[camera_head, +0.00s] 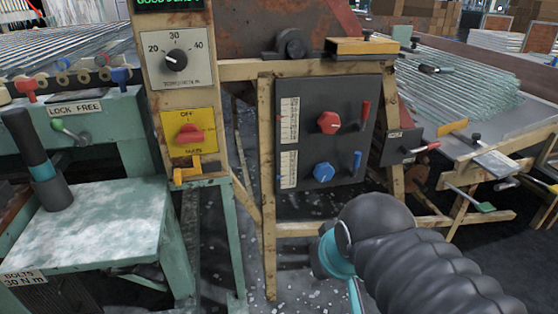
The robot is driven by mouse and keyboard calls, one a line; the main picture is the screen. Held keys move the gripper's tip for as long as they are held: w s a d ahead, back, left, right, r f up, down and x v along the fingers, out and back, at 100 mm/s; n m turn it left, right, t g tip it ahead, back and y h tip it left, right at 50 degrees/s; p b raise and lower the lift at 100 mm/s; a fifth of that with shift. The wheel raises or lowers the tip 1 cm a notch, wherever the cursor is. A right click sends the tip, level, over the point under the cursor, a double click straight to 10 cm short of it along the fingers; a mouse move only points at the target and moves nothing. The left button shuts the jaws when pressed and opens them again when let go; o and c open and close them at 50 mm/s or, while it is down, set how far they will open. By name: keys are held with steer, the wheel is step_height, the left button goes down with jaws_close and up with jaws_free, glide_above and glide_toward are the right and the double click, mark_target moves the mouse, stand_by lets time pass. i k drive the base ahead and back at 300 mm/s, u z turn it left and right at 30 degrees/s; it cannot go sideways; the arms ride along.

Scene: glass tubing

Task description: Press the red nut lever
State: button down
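A red lever (365,115) stands upright at the right side of a dark panel (345,88) on a wooden frame. Just left of it is a red, nut-shaped knob (328,122). Below are a blue knob (324,172) and a short blue lever (357,160) on the same panel. My black, ribbed arm enters from the lower right, in front of and below the panel. Its end points away from the camera, so my gripper cannot be made out. No contact with the red lever shows.
A yellow plate with a red rotary switch (189,134) and a dial panel (175,58) stand to the left. A green bench (85,235) with a dark upright handle is at left. Another red-handled lever (427,148) and a table of glass tubes (465,85) are at right.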

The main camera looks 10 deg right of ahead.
mark_target(360, 128)
steer(key=u, duration=1.15)
steer(key=k, duration=1.1)
steer(key=z, duration=1.1)
steer(key=i, duration=0.5)
steer(key=z, duration=0.05)
